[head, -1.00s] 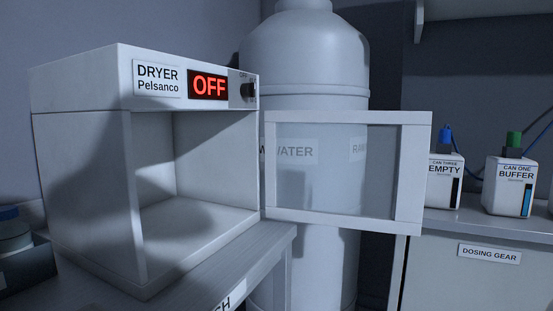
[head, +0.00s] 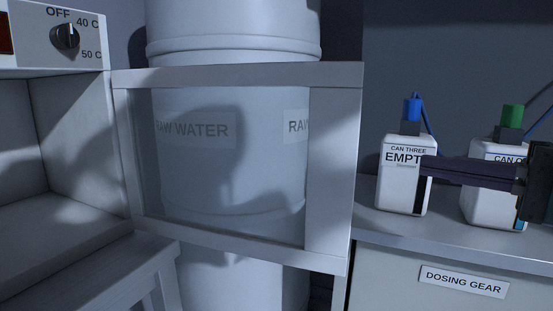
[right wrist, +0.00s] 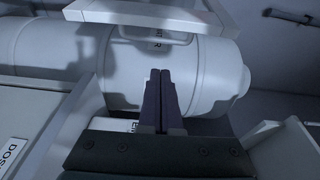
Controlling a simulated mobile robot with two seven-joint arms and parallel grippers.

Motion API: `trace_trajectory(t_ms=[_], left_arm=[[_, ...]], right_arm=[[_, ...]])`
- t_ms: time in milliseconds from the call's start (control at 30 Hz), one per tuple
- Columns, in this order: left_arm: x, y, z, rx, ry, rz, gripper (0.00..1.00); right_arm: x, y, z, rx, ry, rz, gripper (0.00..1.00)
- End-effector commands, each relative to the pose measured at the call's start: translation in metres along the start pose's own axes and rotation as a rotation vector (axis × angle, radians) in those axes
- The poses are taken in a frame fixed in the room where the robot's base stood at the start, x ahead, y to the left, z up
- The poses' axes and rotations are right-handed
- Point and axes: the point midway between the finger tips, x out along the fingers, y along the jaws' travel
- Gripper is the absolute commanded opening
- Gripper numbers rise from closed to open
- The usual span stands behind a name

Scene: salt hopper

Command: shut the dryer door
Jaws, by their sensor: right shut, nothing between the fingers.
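The white dryer (head: 55,40) is at the left edge of the head view, only partly in frame, with its chamber open. Its door (head: 333,165), a white frame around a clear pane, stands swung out to the right of the opening, in front of the tank. My right gripper (head: 424,168) comes in from the right, shut and empty, to the right of the door's free edge and in front of the cans. In the right wrist view its closed fingers (right wrist: 158,75) point at the tank, and a white frame edge, apparently the door (right wrist: 140,12), crosses the top. My left gripper is not in view.
A large white raw water tank (head: 235,190) stands behind the door. Can three (head: 400,190), labelled empty, and another can (head: 490,205) stand on the dosing gear cabinet (head: 400,232) at the right. A bench (head: 120,270) is below the dryer.

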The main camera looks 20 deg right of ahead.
Motion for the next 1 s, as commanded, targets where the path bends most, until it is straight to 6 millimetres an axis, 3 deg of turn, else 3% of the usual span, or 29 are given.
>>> trace_trajectory(t_ms=[167,567,1000], left_arm=[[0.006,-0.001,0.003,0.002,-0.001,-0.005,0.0],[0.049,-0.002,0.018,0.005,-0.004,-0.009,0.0],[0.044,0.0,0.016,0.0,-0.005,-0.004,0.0]], right_arm=[[0.007,-0.009,-0.006,0.014,0.005,-0.03,0.0],[0.074,-0.008,-0.006,0.011,0.005,-0.036,0.0],[0.098,-0.014,-0.003,0.013,0.003,-0.023,0.0]])
